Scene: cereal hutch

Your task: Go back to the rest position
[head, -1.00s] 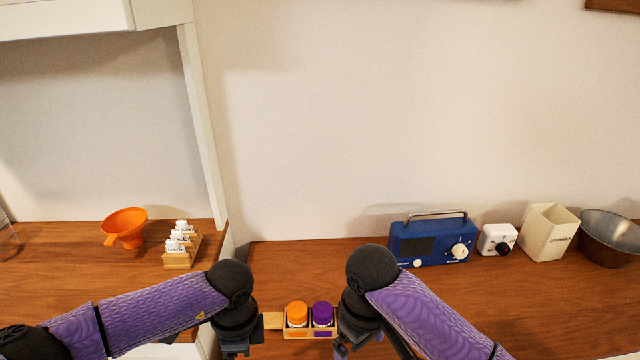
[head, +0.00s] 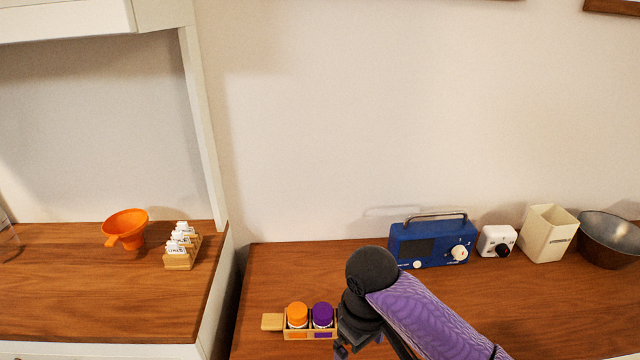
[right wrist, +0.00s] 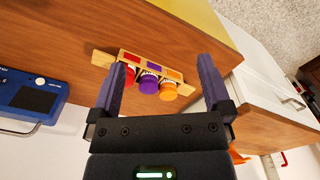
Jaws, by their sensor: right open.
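My right gripper (right wrist: 160,90) is open in the right wrist view, with its two purple-grey fingers apart and nothing held. A wooden caddy (right wrist: 108,60) with a red-lidded jar (right wrist: 128,76), a purple-lidded jar (right wrist: 149,84) and an orange-lidded jar (right wrist: 168,90) shows between and beyond the fingers. In the head view my right gripper (head: 346,350) is at the bottom edge beside the caddy (head: 272,322). The purple lid (head: 322,313) and orange lid (head: 297,314) show there; the red one is hidden behind my arm. My left gripper is out of view.
A blue radio (head: 432,240), white timer (head: 497,240), cream container (head: 548,234) and metal bowl (head: 608,240) stand along the wall to the right. An orange funnel (head: 126,228) and a card rack (head: 180,250) sit on the left counter. Counter left of the caddy is clear.

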